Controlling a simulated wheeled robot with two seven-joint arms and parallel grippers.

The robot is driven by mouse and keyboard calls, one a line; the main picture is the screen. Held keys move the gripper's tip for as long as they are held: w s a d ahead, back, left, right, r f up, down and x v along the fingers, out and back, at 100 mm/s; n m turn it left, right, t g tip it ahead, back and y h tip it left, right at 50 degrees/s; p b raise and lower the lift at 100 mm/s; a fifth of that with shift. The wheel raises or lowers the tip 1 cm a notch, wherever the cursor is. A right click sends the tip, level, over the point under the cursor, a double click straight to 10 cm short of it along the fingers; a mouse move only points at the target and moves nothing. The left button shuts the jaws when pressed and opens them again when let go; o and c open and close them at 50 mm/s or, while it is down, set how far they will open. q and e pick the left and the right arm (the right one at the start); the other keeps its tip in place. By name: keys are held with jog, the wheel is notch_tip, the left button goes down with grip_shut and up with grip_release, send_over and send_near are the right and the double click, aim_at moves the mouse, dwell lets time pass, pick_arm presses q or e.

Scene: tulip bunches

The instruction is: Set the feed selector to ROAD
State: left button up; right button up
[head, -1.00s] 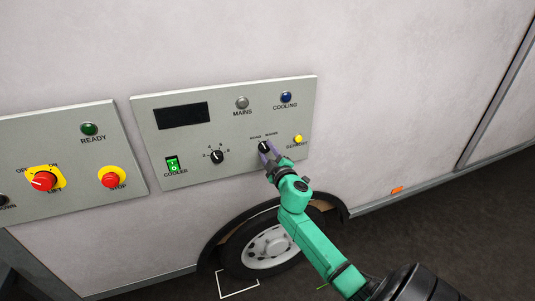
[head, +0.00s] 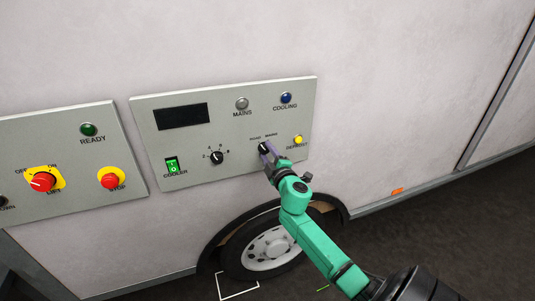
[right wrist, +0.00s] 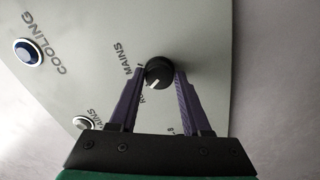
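The feed selector (head: 263,147) is a small round black knob on the grey panel, under the labels ROAD and MAINS. In the right wrist view the knob (right wrist: 158,74) sits between the two purple fingertips, and its white mark points down-left, to the ROAD side. The ROAD label is partly hidden there. My right gripper (head: 267,151) is at the knob with one finger on each side. My left gripper is not in view.
The panel (head: 224,100) also carries a MAINS lamp (head: 242,104), a blue COOLING lamp (head: 285,98), a yellow DEFROST button (head: 298,140) close to my gripper, a numbered dial (head: 217,158) and a green COOLER switch (head: 172,165). A wheel (head: 268,248) is below.

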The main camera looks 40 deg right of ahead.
jog(key=shift+o, duration=1.2)
jog(key=shift+s, duration=0.1)
jog(key=b+v, duration=0.2)
jog(key=v, duration=1.2)
jog(key=shift+s+a, duration=0.15)
jog(key=shift+s, duration=0.05)
